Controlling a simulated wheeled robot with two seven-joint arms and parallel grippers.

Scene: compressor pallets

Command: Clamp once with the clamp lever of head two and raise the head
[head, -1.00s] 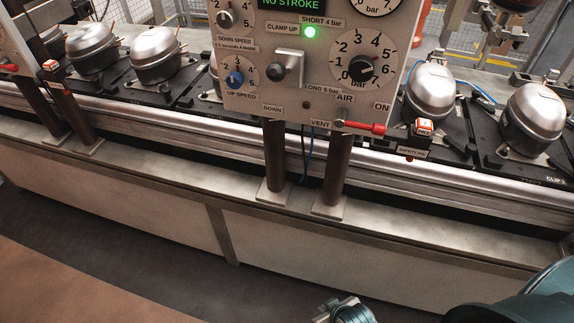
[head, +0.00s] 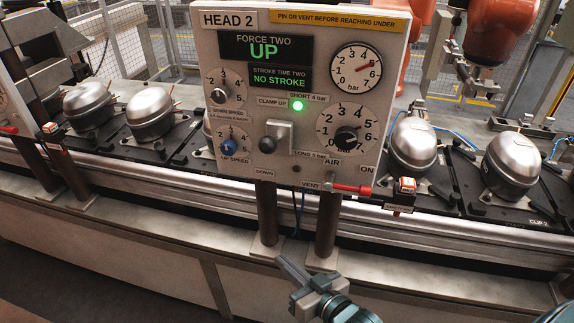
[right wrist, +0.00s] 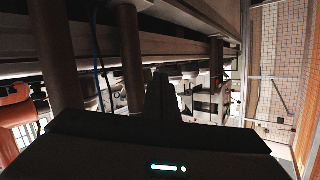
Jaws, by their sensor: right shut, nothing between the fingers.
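The head two panel (head: 300,100) stands on two posts, its displays reading "FORCE TWO UP" and "STROKE TIME TWO NO STROKE". The green "CLAMP UP" lamp (head: 298,105) is lit. My right gripper (head: 292,271) is shut and empty, in front of the posts and well below the lever. In the right wrist view its fingers (right wrist: 160,95) point toward the posts. My left gripper is not in view.
A red air valve handle (head: 352,189) sticks out under the panel's right side. A red-and-white safety pin tag (head: 405,186) hangs to its right. Compressors (head: 414,145) sit on black pallets along the conveyor on both sides. The space in front of the panel is free.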

